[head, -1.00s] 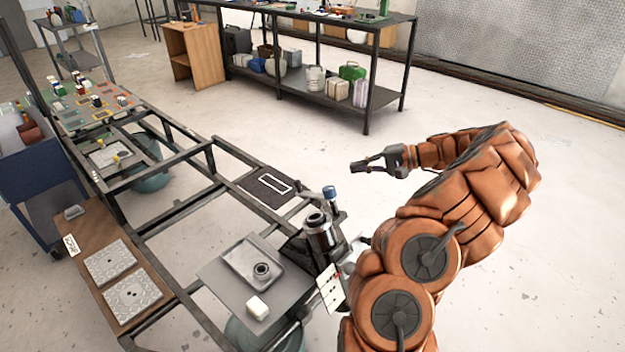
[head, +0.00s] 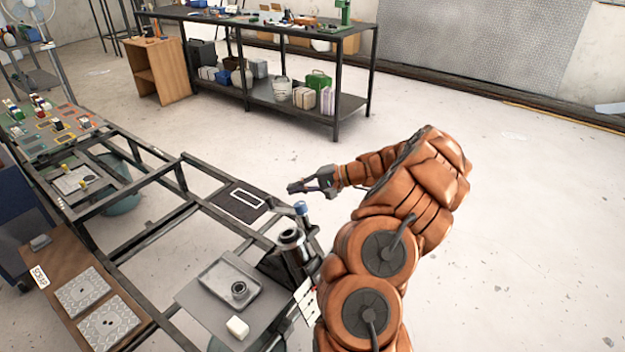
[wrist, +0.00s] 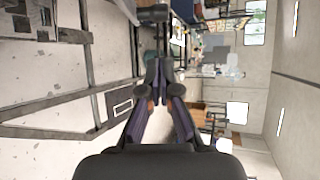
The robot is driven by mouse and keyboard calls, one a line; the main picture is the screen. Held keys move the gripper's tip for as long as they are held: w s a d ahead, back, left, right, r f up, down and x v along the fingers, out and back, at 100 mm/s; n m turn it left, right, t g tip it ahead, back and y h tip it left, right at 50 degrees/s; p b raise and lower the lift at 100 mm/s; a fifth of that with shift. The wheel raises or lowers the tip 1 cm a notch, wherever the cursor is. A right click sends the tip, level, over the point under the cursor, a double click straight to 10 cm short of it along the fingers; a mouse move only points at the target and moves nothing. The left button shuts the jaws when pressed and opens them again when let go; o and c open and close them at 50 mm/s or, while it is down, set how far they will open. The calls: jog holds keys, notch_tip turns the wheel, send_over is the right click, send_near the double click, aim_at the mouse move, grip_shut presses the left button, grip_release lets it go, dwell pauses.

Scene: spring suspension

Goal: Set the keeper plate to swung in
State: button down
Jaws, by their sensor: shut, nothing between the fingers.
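My gripper (head: 292,188) is shut and empty in the head view, just above and left of a blue-capped post (head: 301,208) in the picture. Whether it touches the post I cannot tell. In the wrist view its fingers (wrist: 157,75) come together. A dark and silver cylinder (head: 290,240) stands in a dark mount on the frame's right side, beside the post. I cannot pick out the keeper plate for sure; it may be among the small parts around this mount. My arm hides part of the area right of the mount.
A grey plate (head: 193,293) left of the mount carries a metal tray (head: 250,300) and a white block (head: 237,328). A dark panel with a white rectangle (head: 247,199) lies behind. A card (head: 306,298) hangs near my arm. A workbench (head: 345,40) stands behind; the floor between is open.

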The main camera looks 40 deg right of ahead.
jog(key=shift+w+a+f+p, duration=0.1)
jog(key=shift+a+f+p, duration=0.2)
jog(key=shift+a, duration=0.8)
jog(key=shift+w+a+f+p, duration=0.1)
jog(key=shift+a+p, duration=0.3)
jog(key=shift+a, duration=0.7)
jog(key=shift+a, duration=0.1)
